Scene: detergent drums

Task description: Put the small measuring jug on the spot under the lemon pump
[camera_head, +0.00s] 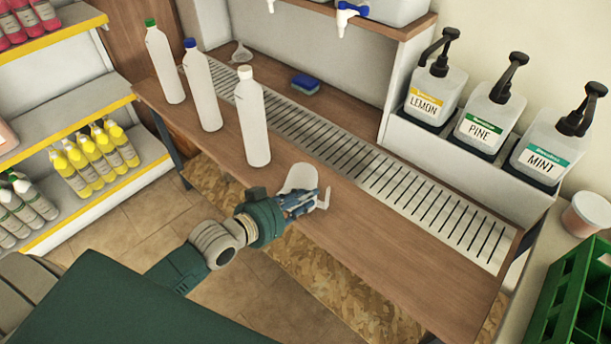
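A small white measuring jug (299,176) is near the front edge of the wooden counter, partly hidden behind my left gripper. My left gripper (304,203) is at the jug, with its fingers across the jug's near side. I cannot tell whether the fingers are closed on it, or whether the jug touches the counter. The lemon pump bottle (434,92) stands on the raised ledge at the right back, its black nozzle pointing left. The slotted drip grate (400,187) runs along the counter below the pump ledge. My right gripper is not in view.
Three white bottles (253,118) stand at the counter's left. A blue sponge (306,84) and a white funnel (242,53) lie farther back. The pine pump (487,119) and mint pump (545,150) stand right of lemon. The grate's right half is clear.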

